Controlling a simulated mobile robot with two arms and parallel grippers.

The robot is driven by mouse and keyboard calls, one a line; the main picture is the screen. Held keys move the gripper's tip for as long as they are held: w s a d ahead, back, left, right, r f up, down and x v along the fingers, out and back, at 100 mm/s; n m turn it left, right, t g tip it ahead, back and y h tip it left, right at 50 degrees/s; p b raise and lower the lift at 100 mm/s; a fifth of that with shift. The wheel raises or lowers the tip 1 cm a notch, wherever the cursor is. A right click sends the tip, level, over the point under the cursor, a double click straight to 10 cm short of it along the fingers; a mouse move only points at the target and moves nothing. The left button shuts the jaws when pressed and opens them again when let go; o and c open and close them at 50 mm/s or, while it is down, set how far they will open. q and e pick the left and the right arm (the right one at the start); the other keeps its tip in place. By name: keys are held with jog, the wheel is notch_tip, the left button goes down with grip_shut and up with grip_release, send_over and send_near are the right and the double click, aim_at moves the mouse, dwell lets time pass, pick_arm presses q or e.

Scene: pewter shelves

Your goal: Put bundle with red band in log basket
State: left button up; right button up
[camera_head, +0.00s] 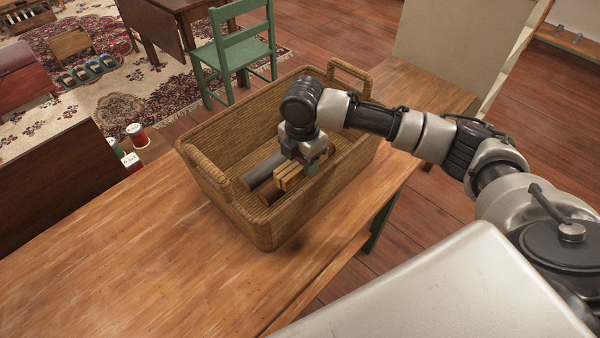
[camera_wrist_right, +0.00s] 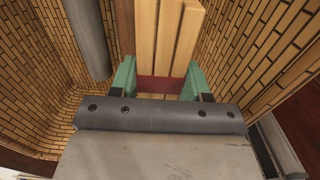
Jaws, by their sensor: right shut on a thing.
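The log basket (camera_head: 230,210) is a woven brown basket with two raised handles, standing on the wooden table. My right gripper (camera_head: 303,165) reaches down inside it from above. It is shut on the bundle with red band (camera_head: 291,177), a stack of pale wooden sticks. In the right wrist view the green fingers (camera_wrist_right: 158,82) clasp the bundle (camera_wrist_right: 165,40) on both sides, and the red band shows between them. The bundle is inside the basket walls; I cannot tell whether it touches the bottom. My left gripper is not in view.
A grey log-like cylinder (camera_head: 263,169) lies in the basket beside the bundle, and a brown round end shows near it. The wooden table (camera_head: 140,270) is clear at the front left. A green chair (camera_head: 236,55) stands on the floor behind.

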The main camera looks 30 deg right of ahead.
aim_at(302, 175)
notch_tip(302, 175, down, 5)
jog(key=shift+r, duration=0.1)
jog(key=shift+f, duration=0.2)
jog(key=shift+f, duration=0.35)
jog(key=o, duration=1)
jog(key=shift+c, duration=0.2)
jog(key=shift+r, duration=0.2)
notch_tip(302, 175, up, 12)
jog(key=shift+r, duration=0.2)
jog(key=shift+f, duration=0.1)
